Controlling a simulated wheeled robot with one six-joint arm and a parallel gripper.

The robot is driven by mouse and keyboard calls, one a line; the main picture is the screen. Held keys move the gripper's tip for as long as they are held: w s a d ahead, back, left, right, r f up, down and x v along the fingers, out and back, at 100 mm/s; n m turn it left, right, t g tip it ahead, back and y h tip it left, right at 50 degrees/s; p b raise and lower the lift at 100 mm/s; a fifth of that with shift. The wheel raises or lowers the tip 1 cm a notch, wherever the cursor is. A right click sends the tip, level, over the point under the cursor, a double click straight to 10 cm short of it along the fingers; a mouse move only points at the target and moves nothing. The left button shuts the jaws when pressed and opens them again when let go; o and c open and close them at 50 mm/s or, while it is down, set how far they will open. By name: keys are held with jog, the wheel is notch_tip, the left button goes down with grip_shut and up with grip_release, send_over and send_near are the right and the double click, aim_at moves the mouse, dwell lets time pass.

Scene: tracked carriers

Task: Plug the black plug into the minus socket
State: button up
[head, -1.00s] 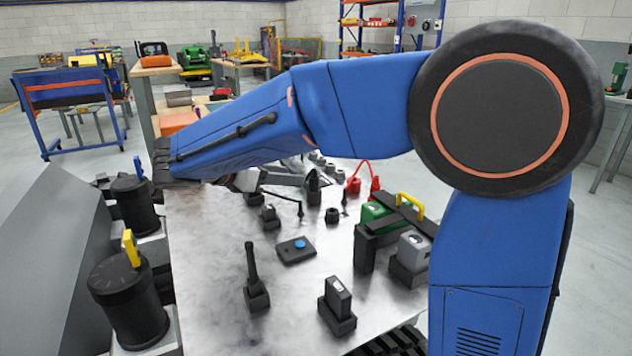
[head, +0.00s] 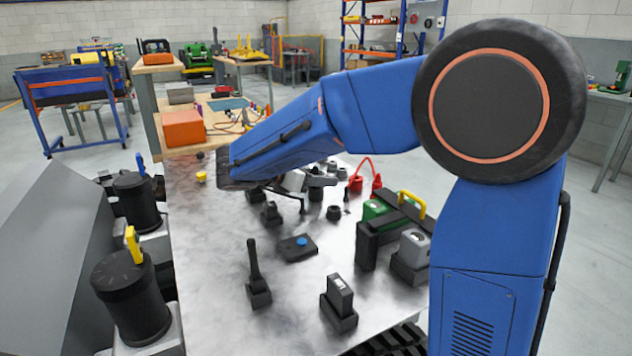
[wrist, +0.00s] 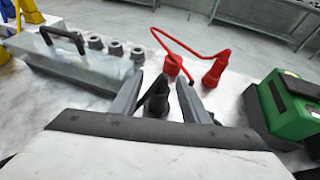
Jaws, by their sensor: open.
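The black plug (wrist: 157,98) stands upright between the two grey fingers of my gripper (wrist: 160,82) in the wrist view. The fingers are apart, one on each side of it; I cannot tell whether either touches it. I cannot make out a minus mark on any socket.
A grey case (wrist: 75,65) with a black handle is at left in the wrist view, with several grey round pieces (wrist: 115,48) behind it. A green block (wrist: 285,105) is close on the right. The table's front middle holds a blue-button box (head: 299,248) and a black lever (head: 255,270).

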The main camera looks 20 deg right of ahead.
jog(key=shift+x, duration=1.1)
jog(key=shift+c, duration=0.7)
grip_shut()
notch_tip(320, 180, up, 10)
